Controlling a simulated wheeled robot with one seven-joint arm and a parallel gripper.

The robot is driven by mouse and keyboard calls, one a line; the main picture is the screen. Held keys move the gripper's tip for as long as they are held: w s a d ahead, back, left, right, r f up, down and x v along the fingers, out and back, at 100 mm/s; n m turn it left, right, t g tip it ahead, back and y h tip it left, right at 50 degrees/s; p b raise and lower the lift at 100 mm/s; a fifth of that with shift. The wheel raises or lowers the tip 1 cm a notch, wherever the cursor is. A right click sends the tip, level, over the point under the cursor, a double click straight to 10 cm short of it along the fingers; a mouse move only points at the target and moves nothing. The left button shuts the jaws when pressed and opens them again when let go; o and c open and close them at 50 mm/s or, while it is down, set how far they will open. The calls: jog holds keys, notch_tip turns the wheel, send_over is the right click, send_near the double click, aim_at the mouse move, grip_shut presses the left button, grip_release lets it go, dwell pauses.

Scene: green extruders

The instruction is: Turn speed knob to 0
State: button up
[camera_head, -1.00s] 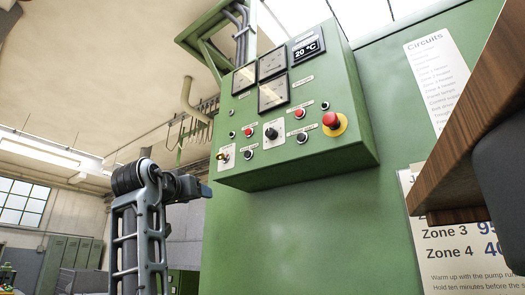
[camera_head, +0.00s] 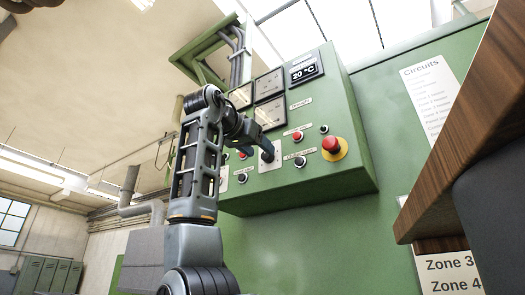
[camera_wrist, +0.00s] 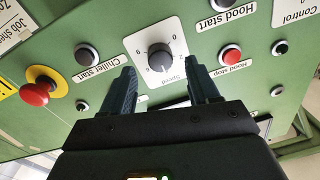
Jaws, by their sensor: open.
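The speed knob (camera_wrist: 160,57) is a round grey and black dial on a white plate with numbers around it and the word Speed, seen upside down in the wrist view. I cannot read its exact setting. My gripper (camera_wrist: 161,66) is open and faces the panel, with one dark finger to each side of the knob in that view. Whether the fingers touch it cannot be told. In the head view my gripper (camera_head: 262,143) reaches to the white knob plate (camera_head: 272,148) and partly hides the knob.
The green control box (camera_head: 330,110) carries several buttons close by: the black chiller start button (camera_wrist: 88,55), the red hood stop button (camera_wrist: 230,55) and a red emergency stop (camera_head: 332,145) on yellow. A wooden board edge (camera_head: 450,130) juts in at the right.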

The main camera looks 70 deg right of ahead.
aim_at(265, 155)
jog(key=shift+s+d+p, duration=0.15)
jog(key=shift+d, duration=0.6)
jog(key=shift+s+d+p, duration=0.1)
jog(key=shift+d+p, duration=0.05)
jog(key=shift+d, duration=0.6)
jog(key=c, duration=1)
